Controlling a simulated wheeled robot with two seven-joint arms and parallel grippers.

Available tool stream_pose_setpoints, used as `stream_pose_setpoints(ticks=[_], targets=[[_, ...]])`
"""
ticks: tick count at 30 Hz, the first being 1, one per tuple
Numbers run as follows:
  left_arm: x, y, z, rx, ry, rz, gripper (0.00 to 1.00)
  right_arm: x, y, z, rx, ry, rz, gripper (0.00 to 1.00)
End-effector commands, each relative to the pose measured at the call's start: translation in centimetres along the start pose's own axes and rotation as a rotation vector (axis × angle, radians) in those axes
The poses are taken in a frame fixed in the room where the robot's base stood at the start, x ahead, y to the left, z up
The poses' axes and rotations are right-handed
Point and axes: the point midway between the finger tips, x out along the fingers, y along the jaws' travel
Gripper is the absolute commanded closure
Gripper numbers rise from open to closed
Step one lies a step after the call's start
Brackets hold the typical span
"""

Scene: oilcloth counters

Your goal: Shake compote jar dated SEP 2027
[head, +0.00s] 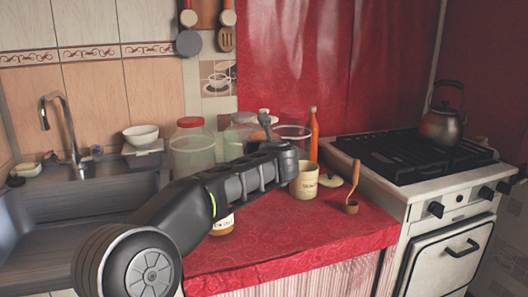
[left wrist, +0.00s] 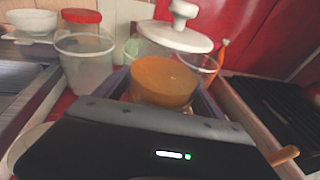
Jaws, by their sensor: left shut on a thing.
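My left gripper (head: 268,130) reaches in over the red counter, its arm crossing the middle of the head view. In the left wrist view it is shut on a jar with a round orange-brown top (left wrist: 163,80), which sits between the two fingers. Another jar (head: 222,226) with a pale label and amber contents stands on the counter, partly behind my forearm. Its label is too small to read. My right gripper is not in view.
Behind stand a red-lidded glass jar (head: 191,146), other glass containers and an orange bottle (head: 313,135). A stove (head: 430,165) with a kettle (head: 442,123) is at right, a sink at left.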

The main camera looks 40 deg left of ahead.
Motion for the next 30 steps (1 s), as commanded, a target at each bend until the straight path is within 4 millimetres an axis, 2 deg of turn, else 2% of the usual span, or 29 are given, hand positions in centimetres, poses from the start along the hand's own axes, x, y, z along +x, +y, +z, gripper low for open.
stream_pose_setpoints(ticks=[1,9,12,15,26,30], targets=[[-0.3,0.0,1.4,-0.003,-0.006,-0.001,0.94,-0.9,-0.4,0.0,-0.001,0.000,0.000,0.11],[-1.6,0.0,7.6,-0.003,-0.006,-0.001,0.94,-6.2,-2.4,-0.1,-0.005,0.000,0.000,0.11],[-2.0,0.0,9.7,-0.003,-0.006,-0.002,0.94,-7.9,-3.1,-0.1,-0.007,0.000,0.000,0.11],[-2.2,0.0,10.8,-0.002,-0.006,-0.001,0.94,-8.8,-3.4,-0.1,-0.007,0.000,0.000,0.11],[-2.2,0.0,10.8,-0.002,-0.005,-0.001,0.94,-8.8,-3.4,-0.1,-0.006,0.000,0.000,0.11],[-2.0,0.0,9.8,-0.001,-0.005,-0.001,0.94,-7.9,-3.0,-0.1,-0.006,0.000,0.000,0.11]])
